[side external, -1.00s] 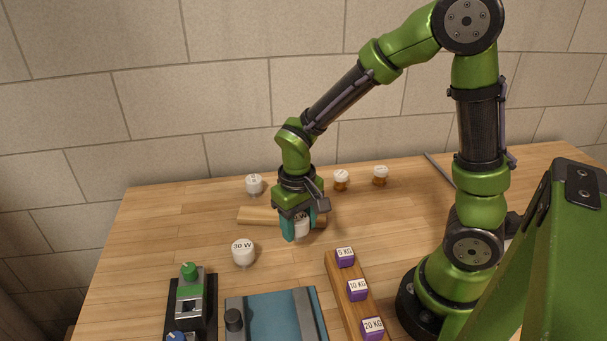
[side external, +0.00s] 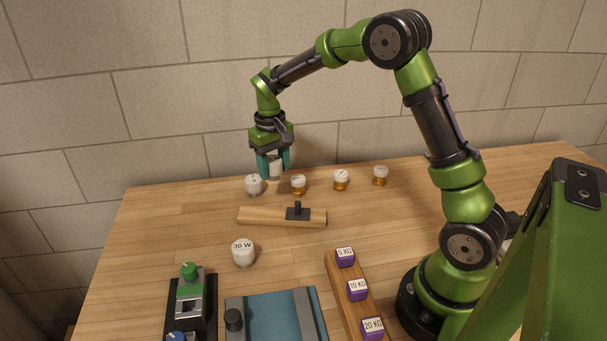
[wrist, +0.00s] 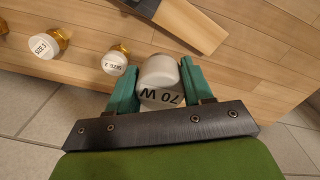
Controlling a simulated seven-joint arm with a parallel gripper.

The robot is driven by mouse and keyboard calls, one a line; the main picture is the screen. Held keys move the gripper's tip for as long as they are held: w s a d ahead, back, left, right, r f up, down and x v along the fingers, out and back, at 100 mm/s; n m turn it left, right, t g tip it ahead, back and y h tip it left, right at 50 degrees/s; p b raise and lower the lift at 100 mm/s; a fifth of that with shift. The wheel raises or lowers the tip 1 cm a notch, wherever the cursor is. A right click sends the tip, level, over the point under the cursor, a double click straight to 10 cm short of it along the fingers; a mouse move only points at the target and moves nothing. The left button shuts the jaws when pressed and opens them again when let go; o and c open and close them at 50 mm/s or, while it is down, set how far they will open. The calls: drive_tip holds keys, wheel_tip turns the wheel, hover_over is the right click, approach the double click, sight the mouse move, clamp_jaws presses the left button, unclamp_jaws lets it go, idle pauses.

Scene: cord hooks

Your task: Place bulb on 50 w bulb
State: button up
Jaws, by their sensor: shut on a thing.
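My gripper (side external: 273,170) is shut on a white bulb (side external: 276,169), held in the air above the back of the table. In the wrist view this bulb (wrist: 158,72) sits between the teal fingers, and "70 W" reads upside down on its near end. Another white bulb (side external: 253,186) stands on the table just below and left of my gripper; its label is too small to read. In the wrist view I cannot make it out behind the held one. A white bulb labelled "30 W" (side external: 243,253) stands nearer the front. The held bulb looks apart from the standing ones.
Amber jars with white lids (side external: 298,185) stand right of my gripper. A wooden bar (side external: 265,217) with a black fitting lies in front. Purple weights (side external: 357,290), a blue device (side external: 275,318) and a green-knobbed device (side external: 190,295) are at the front.

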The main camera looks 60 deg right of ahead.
hover_over(254, 179)
drive_tip(key=shift+f, duration=2.15)
drive_tip(key=shift+f, duration=0.15)
drive_tip(key=o, duration=1.1)
drive_tip(key=shift+c, duration=0.2)
